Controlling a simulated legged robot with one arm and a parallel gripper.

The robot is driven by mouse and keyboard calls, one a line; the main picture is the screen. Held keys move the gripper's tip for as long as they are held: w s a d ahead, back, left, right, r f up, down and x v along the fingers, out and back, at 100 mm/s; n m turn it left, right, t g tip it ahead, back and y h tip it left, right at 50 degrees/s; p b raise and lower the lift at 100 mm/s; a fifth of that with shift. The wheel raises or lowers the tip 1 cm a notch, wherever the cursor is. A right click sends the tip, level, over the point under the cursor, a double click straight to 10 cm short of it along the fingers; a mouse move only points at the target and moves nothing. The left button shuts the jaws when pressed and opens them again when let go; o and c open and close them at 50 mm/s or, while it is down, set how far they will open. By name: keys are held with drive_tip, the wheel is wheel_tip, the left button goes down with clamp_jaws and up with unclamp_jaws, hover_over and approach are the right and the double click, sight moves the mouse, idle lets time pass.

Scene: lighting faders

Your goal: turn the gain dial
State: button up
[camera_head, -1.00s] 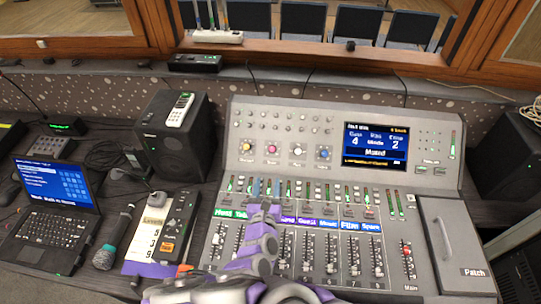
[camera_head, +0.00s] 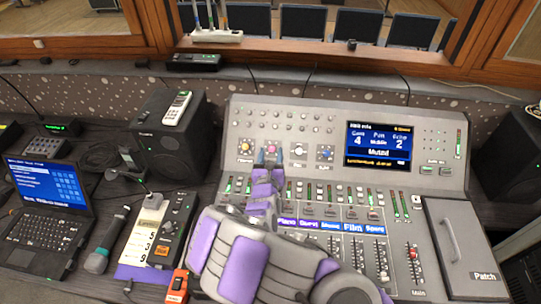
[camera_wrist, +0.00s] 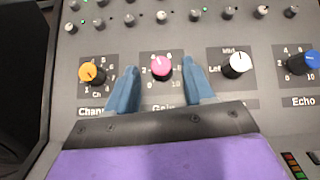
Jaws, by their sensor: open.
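The gain dial is a pink knob (camera_wrist: 161,68) with a number scale around it and the label "Gain" below, partly covered by my gripper. In the wrist view, my gripper (camera_wrist: 158,80) is open, with one blue fingertip left of the pink knob and the other right of it. The fingers are apart from the knob. In the head view, my gripper (camera_head: 271,158) reaches up to the dial row, and the pink knob (camera_head: 272,146) shows just above the fingertips. The screen (camera_head: 379,145) reads Gain 4, Echo 2 and "Muted".
An orange channel knob (camera_wrist: 92,74) is left of the gain dial; a white knob (camera_wrist: 239,65) and a blue echo knob (camera_wrist: 309,62) are to the right. Small knobs line the panel above. Faders lie below, partly hidden by my arm. A speaker (camera_head: 172,140) stands left.

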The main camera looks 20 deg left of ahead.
drive_tip(key=shift+w+a, duration=0.1)
drive_tip(key=shift+w, duration=0.3)
clamp_jaws()
drive_tip(key=shift+r+p, duration=0.2)
drive_tip(key=shift+p, duration=0.1)
